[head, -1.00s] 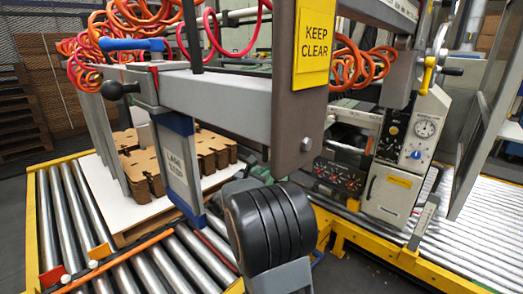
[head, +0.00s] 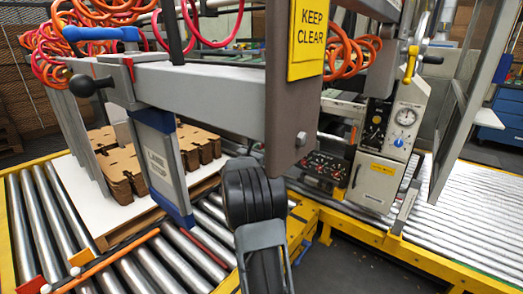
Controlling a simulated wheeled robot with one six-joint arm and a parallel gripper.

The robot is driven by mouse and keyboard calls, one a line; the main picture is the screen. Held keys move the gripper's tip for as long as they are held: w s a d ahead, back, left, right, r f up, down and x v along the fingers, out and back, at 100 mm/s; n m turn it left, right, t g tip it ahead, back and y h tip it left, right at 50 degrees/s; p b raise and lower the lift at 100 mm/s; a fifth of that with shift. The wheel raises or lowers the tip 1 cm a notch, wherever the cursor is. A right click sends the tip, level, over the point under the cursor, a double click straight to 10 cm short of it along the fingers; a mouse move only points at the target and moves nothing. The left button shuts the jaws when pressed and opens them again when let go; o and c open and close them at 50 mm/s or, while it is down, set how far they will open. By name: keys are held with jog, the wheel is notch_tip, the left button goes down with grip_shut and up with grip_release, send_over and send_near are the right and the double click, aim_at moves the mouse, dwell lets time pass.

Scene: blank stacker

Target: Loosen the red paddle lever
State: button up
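A small red paddle-like piece (head: 130,68) stands on the grey beam at the upper left, just right of a black ball handle (head: 82,83). Another red flat piece (head: 28,286) lies low at the left corner by the rollers, partly cut off by the picture edge. I cannot tell for sure which is the red paddle lever. My arm rises from the bottom middle, with a rounded black part at its top. My gripper's fingers do not show. Nothing visible of my arm touches either red piece.
A blue lever (head: 100,33) sits above the beam. A "KEEP CLEAR" sign (head: 308,38) hangs on a brown upright close to my arm. A control box (head: 385,150) with a yellow lever (head: 410,65) stands right. Cardboard blanks (head: 125,170) lie on a white board (head: 75,195) over rollers.

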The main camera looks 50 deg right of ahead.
jog(key=shift+w+d, duration=0.2)
jog(key=shift+d, duration=0.45)
grip_shut()
